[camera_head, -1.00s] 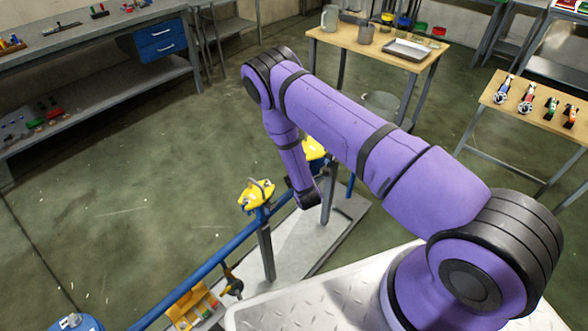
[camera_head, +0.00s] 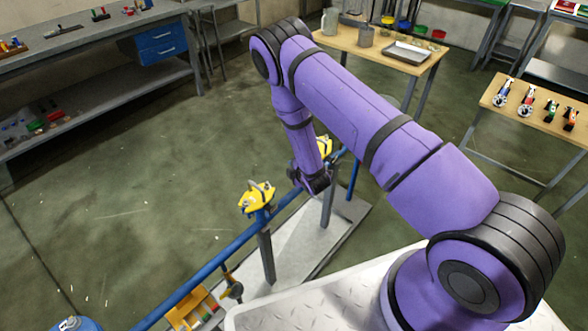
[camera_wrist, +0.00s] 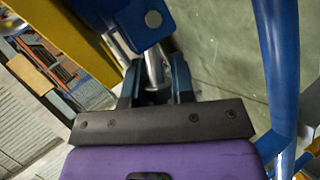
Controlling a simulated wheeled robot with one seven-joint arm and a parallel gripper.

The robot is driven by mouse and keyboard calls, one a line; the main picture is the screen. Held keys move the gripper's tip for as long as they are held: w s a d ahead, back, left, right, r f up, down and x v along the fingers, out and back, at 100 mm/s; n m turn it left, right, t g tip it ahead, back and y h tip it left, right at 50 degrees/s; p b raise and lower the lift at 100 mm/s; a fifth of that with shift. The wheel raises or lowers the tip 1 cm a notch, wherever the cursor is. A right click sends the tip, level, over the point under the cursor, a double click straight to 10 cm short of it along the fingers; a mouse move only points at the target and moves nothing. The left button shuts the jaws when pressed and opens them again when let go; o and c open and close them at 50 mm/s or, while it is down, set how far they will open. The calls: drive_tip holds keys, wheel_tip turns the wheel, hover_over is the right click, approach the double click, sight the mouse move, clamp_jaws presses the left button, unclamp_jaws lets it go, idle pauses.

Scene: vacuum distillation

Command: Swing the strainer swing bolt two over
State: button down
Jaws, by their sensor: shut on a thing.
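In the wrist view my gripper (camera_wrist: 156,88) is shut on a silvery metal rod, the swing bolt (camera_wrist: 155,66), between its two dark fingers. In the head view, a yellow strainer cover (camera_head: 257,197) tops the blue pipe line, left of my wrist. A second yellow cover (camera_head: 325,147) sits right beside my wrist and is partly hidden by it. My fingertips are hidden in the head view.
A blue pipe (camera_wrist: 278,70) runs close along the right of my gripper in the wrist view. A yellow bar (camera_wrist: 65,38) lies at the left. In the head view the blue pipe line (camera_head: 215,262) stands on grey posts over a pale base (camera_head: 295,235).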

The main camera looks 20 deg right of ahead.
drive_tip(key=shift+r, duration=0.1)
idle(0.4)
drive_tip(key=c, duration=1.2)
unclamp_jaws()
